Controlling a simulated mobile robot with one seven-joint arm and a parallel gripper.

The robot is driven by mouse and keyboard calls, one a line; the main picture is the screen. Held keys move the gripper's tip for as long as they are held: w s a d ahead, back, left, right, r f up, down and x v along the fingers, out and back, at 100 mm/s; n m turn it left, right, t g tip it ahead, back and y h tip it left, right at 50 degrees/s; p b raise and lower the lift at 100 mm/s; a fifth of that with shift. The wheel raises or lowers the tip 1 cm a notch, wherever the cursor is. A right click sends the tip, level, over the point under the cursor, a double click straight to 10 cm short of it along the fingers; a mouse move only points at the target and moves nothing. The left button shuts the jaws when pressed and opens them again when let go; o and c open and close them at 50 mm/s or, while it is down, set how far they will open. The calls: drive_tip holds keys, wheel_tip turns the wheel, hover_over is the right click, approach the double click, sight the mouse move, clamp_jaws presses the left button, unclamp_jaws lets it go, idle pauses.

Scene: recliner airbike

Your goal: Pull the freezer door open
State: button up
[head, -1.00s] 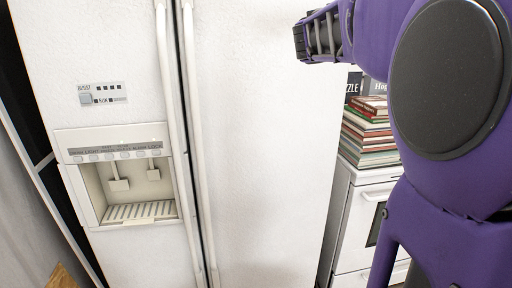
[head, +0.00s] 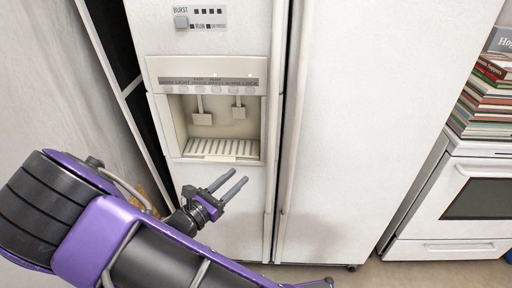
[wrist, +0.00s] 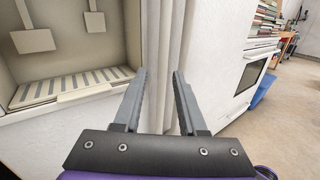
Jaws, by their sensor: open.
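The white freezer door (head: 248,215) is the left door of a side-by-side fridge, with a dispenser in it. It looks shut. Its long vertical handle (head: 274,110) runs along its right edge, close to the right door's handle (head: 295,110). My gripper (head: 238,177) is open and empty in front of the door, below the dispenser and left of the handle. In the wrist view, my gripper (wrist: 160,73) has pale vertical handle bars (wrist: 158,50) showing beyond and between its fingers. The fingers' distance from the handle is unclear.
The dispenser recess (head: 218,130) is just above my gripper. The right fridge door (head: 370,120) is flat and shut. A white stove (head: 460,195) with stacked books (head: 487,100) stands at right. A grey wall (head: 45,80) is close on the left.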

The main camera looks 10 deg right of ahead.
sight(269, 160)
drive_tip(key=shift+n, duration=0.3)
drive_tip(key=f+x, duration=0.1)
drive_tip(key=x, duration=0.4)
drive_tip(key=f+x, duration=0.1)
drive_tip(key=x, duration=0.4)
drive_tip(key=f+x, duration=0.1)
drive_tip(key=x, duration=0.5)
drive_tip(key=shift+s+d+f, duration=0.25)
drive_tip(key=shift+d+f, duration=0.1)
drive_tip(key=shift+f, duration=0.05)
clamp_jaws()
idle(0.5)
